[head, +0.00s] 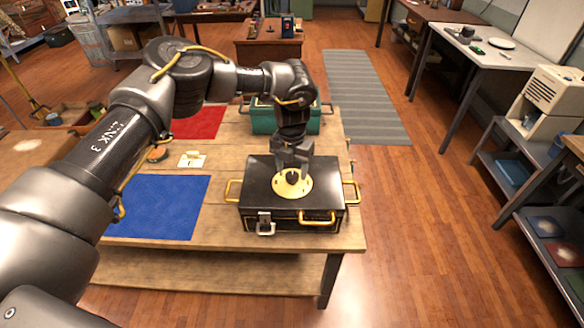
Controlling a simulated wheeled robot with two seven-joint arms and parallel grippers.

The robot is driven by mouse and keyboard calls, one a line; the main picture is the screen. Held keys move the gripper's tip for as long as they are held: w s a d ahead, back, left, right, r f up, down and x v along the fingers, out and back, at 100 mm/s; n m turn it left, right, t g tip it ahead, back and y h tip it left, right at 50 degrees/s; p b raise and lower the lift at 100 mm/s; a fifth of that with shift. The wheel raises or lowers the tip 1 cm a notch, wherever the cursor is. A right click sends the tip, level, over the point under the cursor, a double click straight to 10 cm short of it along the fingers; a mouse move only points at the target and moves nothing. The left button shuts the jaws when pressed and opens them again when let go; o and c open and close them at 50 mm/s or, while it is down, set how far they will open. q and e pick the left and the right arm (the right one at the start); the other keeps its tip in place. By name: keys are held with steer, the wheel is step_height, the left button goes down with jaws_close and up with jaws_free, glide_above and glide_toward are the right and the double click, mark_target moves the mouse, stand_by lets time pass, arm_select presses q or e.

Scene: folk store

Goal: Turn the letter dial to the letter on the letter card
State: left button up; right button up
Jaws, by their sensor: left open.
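A black case (262,205) with yellow handles and a latch on its front stands on the wooden table. A round, pale yellow dial (303,189) with a dark knob in its middle lies on the case's lid. My left gripper (292,169) points down over the dial, with its open fingers at the knob; I cannot tell whether they touch it. The letters on the dial are too small to read. A small pale card on a stand (192,160) is on the table left of the case, perhaps the letter card; its letter cannot be read. My right gripper is not in view.
A teal box (263,120) stands behind the case. A blue mat (158,207) and a red mat (199,121) lie on the table to the left. A grey striped runner (365,95) and open wooden floor are to the right.

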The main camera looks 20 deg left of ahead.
arm_select(q)
steer(key=shift+f, duration=0.85)
steer(key=shift+c, duration=0.3)
steer(key=c, duration=0.9)
